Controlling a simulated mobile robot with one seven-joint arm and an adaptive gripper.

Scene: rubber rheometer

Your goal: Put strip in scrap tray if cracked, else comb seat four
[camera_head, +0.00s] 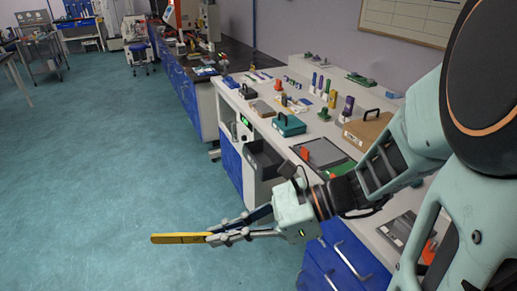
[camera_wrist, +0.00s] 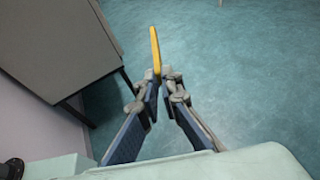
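A flat yellow-orange strip (camera_head: 180,238) is held out level over the open floor, left of the bench. My gripper (camera_head: 215,236) is shut on its near end, and the rest of the strip sticks out past the fingertips. In the wrist view the strip (camera_wrist: 155,48) shows edge-on between the fingertips (camera_wrist: 161,76). A few small dark marks seem to lie on its face in the head view, but they are too small to tell as cracks. I cannot make out which things on the bench are the scrap tray or the comb.
A white bench (camera_head: 240,103) with blue cabinets runs along the right, crowded with small coloured items, a teal case (camera_head: 289,125) and a tan case (camera_head: 367,131). A grey bin (camera_head: 264,160) sits at its front. The floor (camera_head: 90,180) at left is clear.

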